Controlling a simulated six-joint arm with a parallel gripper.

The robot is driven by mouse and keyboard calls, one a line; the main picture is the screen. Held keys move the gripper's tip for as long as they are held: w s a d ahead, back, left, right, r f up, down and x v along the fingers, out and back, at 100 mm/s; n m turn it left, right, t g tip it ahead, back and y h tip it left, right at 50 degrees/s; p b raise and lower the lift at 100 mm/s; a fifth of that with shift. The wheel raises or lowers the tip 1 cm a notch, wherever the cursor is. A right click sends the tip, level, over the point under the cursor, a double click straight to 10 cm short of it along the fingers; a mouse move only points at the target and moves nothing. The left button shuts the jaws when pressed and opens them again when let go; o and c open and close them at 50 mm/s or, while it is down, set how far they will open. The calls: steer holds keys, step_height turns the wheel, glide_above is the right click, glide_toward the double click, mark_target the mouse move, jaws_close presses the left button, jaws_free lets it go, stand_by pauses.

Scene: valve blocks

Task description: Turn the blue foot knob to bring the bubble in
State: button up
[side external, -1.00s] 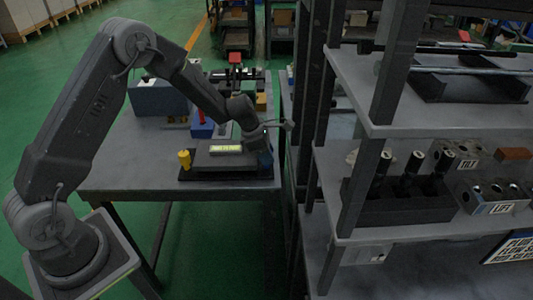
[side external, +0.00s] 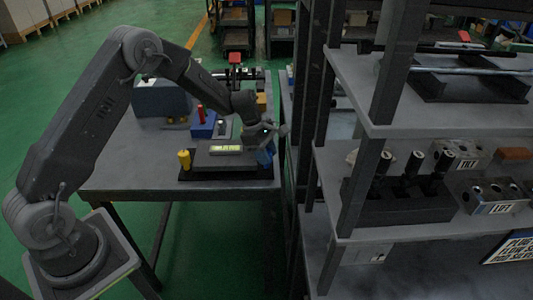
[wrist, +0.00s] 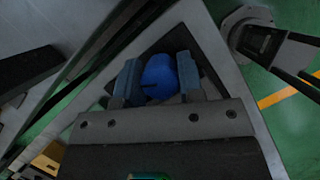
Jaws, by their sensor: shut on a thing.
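The blue foot knob (wrist: 160,77) sits between the two jaws of my gripper (wrist: 159,80) in the wrist view. My gripper is shut on it, one finger on each side. In the side view my gripper (side external: 265,158) is at the right end of the level plate, and the knob cannot be told apart from the fingers. The grey level block (side external: 205,160) lies on a dark base, with a lit yellow-green vial (side external: 227,149) on top. The bubble is too small to make out. A yellow knob (side external: 184,159) stands at the left end of the base.
A blue block (side external: 203,130) with a red knob stands just behind the level, and a larger grey-blue box (side external: 161,99) is further back. A shelf rack (side external: 375,120) with valve blocks stands close on the right. The table's front left (side external: 120,165) is clear.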

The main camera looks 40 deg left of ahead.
stand_by(0.4)
steer(key=o, duration=0.9)
steer(key=shift+s, duration=0.1)
steer(key=n+t, duration=0.1)
steer(key=n, duration=0.2)
steer(key=n+t+y, duration=0.1)
steer(key=n, duration=0.2)
steer(key=shift+r, duration=0.1)
steer(key=v, duration=1.5)
steer(key=s+d+r+m, duration=0.2)
steer(key=s+r+m, duration=0.1)
steer(key=s+m, duration=0.2)
steer(key=s+d+r+m+y, duration=0.1)
steer(key=s+d+r+m, duration=0.1)
steer(key=s+r+m, duration=0.2)
steer(key=s+d+r+m+t, duration=0.1)
steer(key=s+d+r+m, duration=0.1)
steer(key=s+r+m, duration=0.2)
steer(key=shift+s+m+y, duration=0.3)
steer(key=shift+s+m, duration=0.7)
steer(key=shift+m, duration=0.3)
